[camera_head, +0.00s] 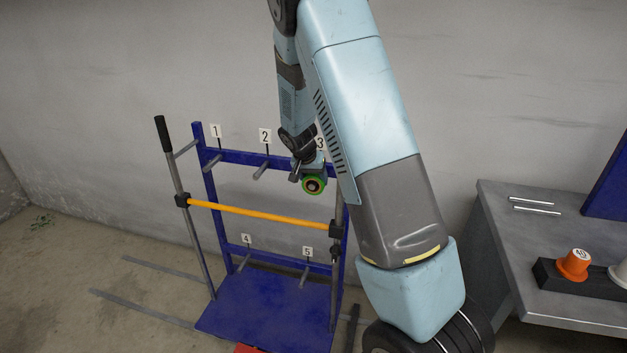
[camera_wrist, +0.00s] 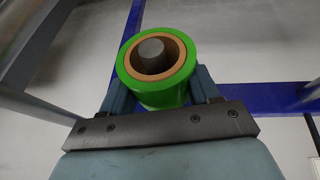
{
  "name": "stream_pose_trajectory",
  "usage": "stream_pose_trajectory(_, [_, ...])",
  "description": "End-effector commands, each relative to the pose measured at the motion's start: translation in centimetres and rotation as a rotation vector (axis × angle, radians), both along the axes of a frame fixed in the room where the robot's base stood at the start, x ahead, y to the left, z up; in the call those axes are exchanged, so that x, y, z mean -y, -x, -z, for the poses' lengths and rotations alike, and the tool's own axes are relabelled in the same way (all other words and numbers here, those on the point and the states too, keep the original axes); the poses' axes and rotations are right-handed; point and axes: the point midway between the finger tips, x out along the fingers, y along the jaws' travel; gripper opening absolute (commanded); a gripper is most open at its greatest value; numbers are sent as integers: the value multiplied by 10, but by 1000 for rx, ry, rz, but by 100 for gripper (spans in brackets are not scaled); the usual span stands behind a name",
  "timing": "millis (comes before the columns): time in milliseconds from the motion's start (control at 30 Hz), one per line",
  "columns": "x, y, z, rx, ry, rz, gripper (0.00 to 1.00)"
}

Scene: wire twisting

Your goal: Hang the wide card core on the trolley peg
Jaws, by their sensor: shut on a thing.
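The wide card core (camera_head: 313,192) shows as a bright green ring with a brown card inner ring. It also shows in the wrist view (camera_wrist: 160,92). My gripper (camera_wrist: 160,86) is shut on it, one finger on each side. A grey round peg end (camera_wrist: 152,56) shows inside the core's bore, so the core appears to be around it. In the head view my gripper (camera_head: 313,172) is at the trolley's upper rail by label 3 (camera_head: 320,143). The peg there is mostly hidden. The blue trolley (camera_head: 230,157) has bare pegs at labels 1, 2, 4 and 5.
An orange bar (camera_head: 258,214) crosses the trolley's front below the upper pegs, between two grey uprights, the left one black-handled (camera_head: 162,134). A grey bench (camera_head: 565,245) at right holds metal rods and an orange piece (camera_head: 573,264) marked 40. Open floor lies left of the trolley.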

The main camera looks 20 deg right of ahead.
Motion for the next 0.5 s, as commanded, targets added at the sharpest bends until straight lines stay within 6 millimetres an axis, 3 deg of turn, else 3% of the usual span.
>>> stream_pose_trajectory(267, [4,-4,0,0,0,0,31])
stream_pose_trajectory(300, [4,-5,0,0,0,0,62])
stream_pose_trajectory(500, [4,-5,0,0,0,0,81])
